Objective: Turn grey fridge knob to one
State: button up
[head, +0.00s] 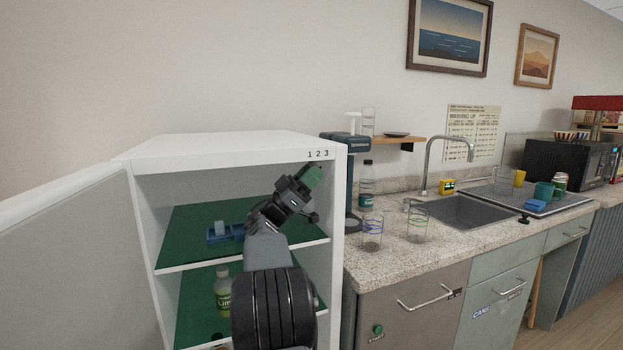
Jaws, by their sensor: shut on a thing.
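The white fridge (225,147) stands open at the front, left of the counter. The digits 1 2 3 (318,154) are printed on its top front edge, near the right corner. My gripper (313,174) is just below these digits, shut on the grey fridge knob. The knob is hidden behind the fingers and cannot be made out, so I cannot tell which number it points to.
Inside the fridge, a blue tray (224,238) and a green-labelled bottle (223,288) stand on dark green shelves. To the right, the counter (388,258) holds glasses (372,231), a water bottle (367,186) and a sink (466,210).

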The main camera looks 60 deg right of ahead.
jog(key=o, duration=0.9)
jog(key=shift+r, duration=0.1)
